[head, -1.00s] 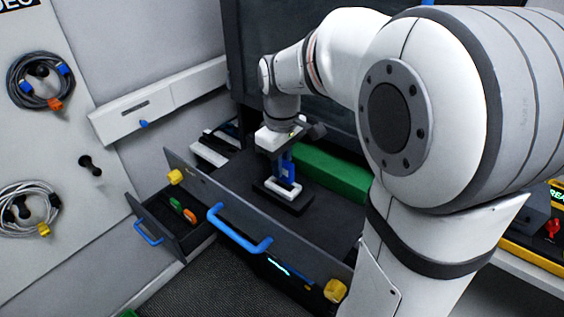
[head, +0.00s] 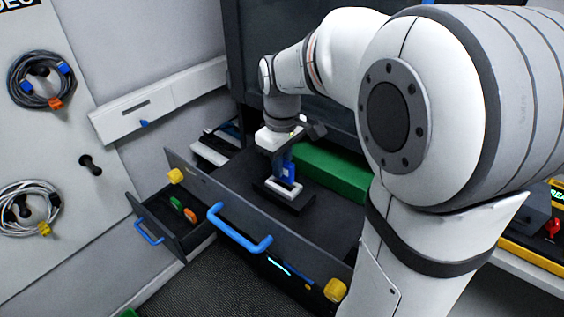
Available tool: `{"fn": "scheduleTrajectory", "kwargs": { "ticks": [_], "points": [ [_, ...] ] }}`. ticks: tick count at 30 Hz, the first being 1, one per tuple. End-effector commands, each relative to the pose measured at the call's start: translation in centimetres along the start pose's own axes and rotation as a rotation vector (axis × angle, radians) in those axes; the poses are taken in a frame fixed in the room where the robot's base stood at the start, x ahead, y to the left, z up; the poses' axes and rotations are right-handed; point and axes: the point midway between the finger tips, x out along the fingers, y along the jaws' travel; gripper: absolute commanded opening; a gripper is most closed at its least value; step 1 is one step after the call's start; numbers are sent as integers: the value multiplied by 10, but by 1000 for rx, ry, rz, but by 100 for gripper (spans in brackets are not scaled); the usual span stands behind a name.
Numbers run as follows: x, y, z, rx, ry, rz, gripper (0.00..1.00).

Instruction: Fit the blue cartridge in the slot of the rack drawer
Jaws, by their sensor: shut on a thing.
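The blue cartridge (head: 287,170) is upright between the fingers of my gripper (head: 289,152), at the middle of the head view. My gripper points down and is shut on it. The cartridge's lower end is at the white-rimmed slot (head: 287,188) on a dark block inside the open rack drawer (head: 325,212). The view is too small to tell how deep the cartridge sits in the slot. My gripper's body hides the top of the cartridge.
The drawer front has a blue handle (head: 239,229) and yellow knobs (head: 335,290). A green block (head: 333,172) lies behind the slot. A smaller open drawer (head: 150,208) at left holds orange and green items. Coiled cables (head: 42,80) hang on the left wall panel.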

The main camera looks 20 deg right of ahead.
Motion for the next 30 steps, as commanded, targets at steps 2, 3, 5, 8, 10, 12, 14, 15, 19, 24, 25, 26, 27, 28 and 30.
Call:
{"fn": "scheduleTrajectory", "kwargs": {
  "ticks": [2,3,5,8,10,12,14,15,19,24,25,26,27,28,30],
  "points": [
    [1,0,0,0,0,0,0],
    [2,0,0,0,0,0,0],
    [3,0,0,0,0,0,0],
    [5,0,0,1,0,0,0],
    [6,0,0,1,0,0,0],
    [8,0,0,1,0,0,0],
    [9,0,0,1,0,0,0],
    [10,0,0,1,0,0,0],
    [10,1,0,2,0,0,0],
    [10,1,0,2,0,0,0],
    [10,0,0,2,0,0,0],
    [10,0,0,2,0,0,0],
    [10,0,0,2,0,0,0],
    [10,0,0,2,0,0,0],
    [10,0,0,2,0,0,0]
  ]
}}
